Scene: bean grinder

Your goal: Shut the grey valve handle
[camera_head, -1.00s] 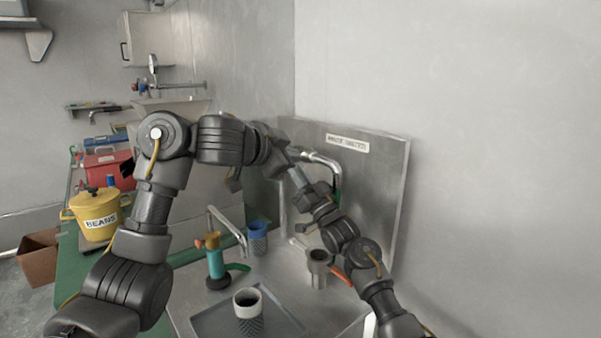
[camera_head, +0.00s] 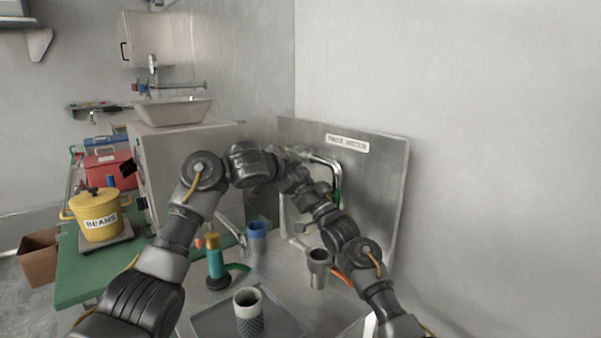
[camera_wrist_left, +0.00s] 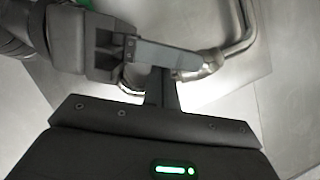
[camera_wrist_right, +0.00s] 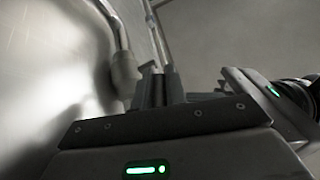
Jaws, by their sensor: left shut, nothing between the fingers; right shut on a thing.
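In the head view both grippers meet near the pipe (camera_head: 325,158), and my arms hide the handle.
A steel back panel (camera_head: 375,185) stands behind the pipe. Below are a grey cup (camera_head: 318,270), a patterned cup (camera_head: 250,320) on a tray, a blue-rimmed cup (camera_head: 257,238) and a teal tool (camera_head: 215,265). A grey hopper machine (camera_head: 190,150) and yellow bean pot (camera_head: 97,220) stand left.

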